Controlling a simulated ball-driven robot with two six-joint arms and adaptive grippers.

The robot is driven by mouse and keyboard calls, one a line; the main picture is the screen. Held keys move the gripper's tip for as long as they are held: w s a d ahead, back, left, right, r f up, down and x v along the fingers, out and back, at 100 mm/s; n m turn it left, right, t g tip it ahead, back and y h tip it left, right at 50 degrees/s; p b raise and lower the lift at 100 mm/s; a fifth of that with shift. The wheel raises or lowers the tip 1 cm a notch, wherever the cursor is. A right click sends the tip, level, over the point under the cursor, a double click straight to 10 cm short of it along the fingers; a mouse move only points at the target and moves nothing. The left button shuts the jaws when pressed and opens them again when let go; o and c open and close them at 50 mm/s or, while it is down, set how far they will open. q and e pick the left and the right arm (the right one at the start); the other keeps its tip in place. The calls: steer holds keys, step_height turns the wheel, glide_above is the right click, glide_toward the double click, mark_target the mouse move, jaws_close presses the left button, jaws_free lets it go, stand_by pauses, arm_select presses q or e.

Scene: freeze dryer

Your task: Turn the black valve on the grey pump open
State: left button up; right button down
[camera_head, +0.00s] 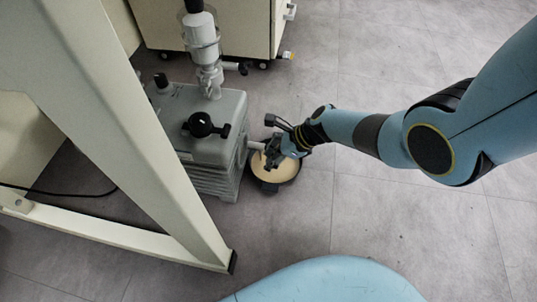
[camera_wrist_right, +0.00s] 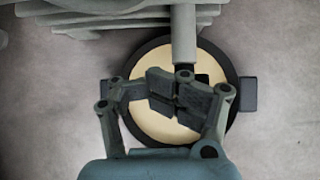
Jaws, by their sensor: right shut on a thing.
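The grey pump (camera_head: 212,108) stands on the floor left of centre in the head view. Its lower edge shows at the top of the right wrist view (camera_wrist_right: 110,22). A grey pipe (camera_wrist_right: 184,35) sticks out from its side, with a small black valve (camera_wrist_right: 184,72) at its end. My right gripper (camera_head: 272,151) is at this pipe end, and its jaws (camera_wrist_right: 178,95) are closed on the black valve. The fingers cover most of the valve, so its handle angle cannot be told. My left gripper is not in view.
A round black-rimmed pan (camera_wrist_right: 233,70) with a beige inside lies under the pipe. A black ring fitting (camera_head: 200,125) and a metal hose column (camera_head: 203,45) are on the pump. A cream frame leg (camera_head: 130,110) stands left. Floor to the right is clear.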

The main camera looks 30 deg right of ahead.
steer(key=shift+w+d+f, duration=0.15)
steer(key=shift+w+d, duration=0.25)
steer(key=shift+d, duration=0.2)
steer(key=shift+w+d+f, duration=0.15)
steer(key=shift+w+d, duration=0.25)
steer(key=shift+d, duration=0.15)
steer(key=shift+d+f, duration=0.15)
steer(key=shift+f, duration=0.1)
steer(key=shift+s+d+f, duration=0.1)
steer(key=shift+s+f, duration=0.05)
steer(key=shift+s, duration=0.05)
steer(key=shift+s+d+r, duration=0.1)
steer(key=shift+d+r, duration=0.1)
steer(key=shift+s+d+r+p, duration=0.25)
steer(key=shift+s+d+p, duration=0.2)
steer(key=shift+p, duration=0.25)
steer(key=s+d, duration=0.1)
steer(key=s+d+r+p, duration=0.1)
steer(key=d, duration=0.1)
steer(key=shift+s+r, duration=0.1)
steer(key=shift+r, duration=0.1)
steer(key=shift+s+d+r+p, duration=0.2)
steer(key=shift+s+d+p, duration=0.1)
steer(key=shift+s+p, duration=0.1)
